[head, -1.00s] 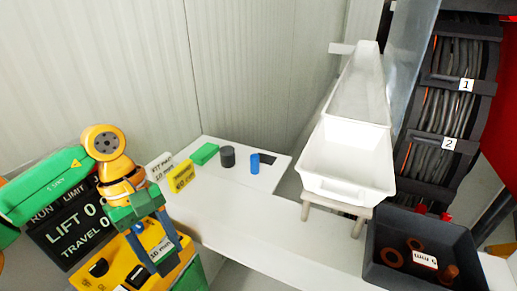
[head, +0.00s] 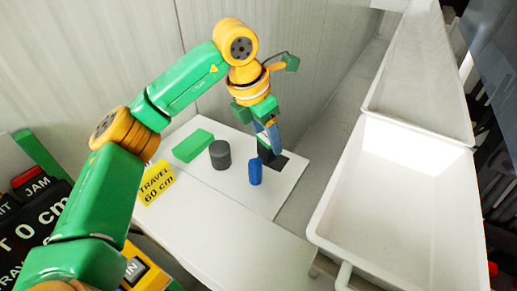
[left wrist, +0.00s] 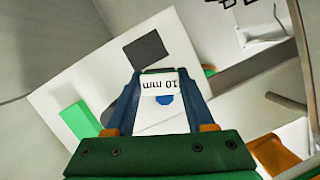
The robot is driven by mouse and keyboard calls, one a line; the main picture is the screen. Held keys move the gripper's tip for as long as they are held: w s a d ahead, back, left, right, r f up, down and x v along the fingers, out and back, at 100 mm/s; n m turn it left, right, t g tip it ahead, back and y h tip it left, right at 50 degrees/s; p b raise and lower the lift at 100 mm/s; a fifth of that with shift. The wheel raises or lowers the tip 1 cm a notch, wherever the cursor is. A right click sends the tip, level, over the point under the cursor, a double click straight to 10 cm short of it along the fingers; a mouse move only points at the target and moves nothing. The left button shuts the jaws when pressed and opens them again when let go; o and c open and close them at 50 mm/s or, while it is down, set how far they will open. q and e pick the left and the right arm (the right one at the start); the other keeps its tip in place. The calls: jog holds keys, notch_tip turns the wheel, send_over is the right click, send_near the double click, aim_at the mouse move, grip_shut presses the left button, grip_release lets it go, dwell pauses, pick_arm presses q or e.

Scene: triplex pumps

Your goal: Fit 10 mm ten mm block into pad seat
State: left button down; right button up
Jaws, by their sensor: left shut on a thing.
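My left gripper (head: 266,145) is above the white board, near the dark square recess (head: 289,162) at the board's right side. In the left wrist view, its two blue fingers are shut on a white-faced block labelled 10 mm (left wrist: 160,86); in the head view the fingers mostly hide it. The recess shows as a dark, empty-looking square (left wrist: 148,47) beyond the fingertips in the left wrist view, apart from the block. I cannot tell the height of the block above the board. My right gripper is not in view.
On the white board (head: 245,200) stand a green block (head: 193,146), a dark grey cylinder (head: 220,155) and a blue cylinder (head: 255,173), close to the gripper. A yellow TRAVEL 60 cm sign (head: 155,186) is at left. A large white bin (head: 340,190) stands at right.

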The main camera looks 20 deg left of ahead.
aim_at(266, 157)
pick_arm(q)
jog(key=f, duration=0.3)
jog(key=f+p, duration=0.1)
jog(key=f, duration=0.1)
jog(key=shift+s, duration=0.3)
jog(key=shift+w+f, duration=0.25)
jog(key=shift+f, duration=0.2)
jog(key=c, duration=0.7)
grip_release()
jog(key=shift+s+b, duration=0.15)
jog(key=shift+b, duration=0.15)
jog(key=o, duration=0.4)
jog(key=shift+o, duration=0.2)
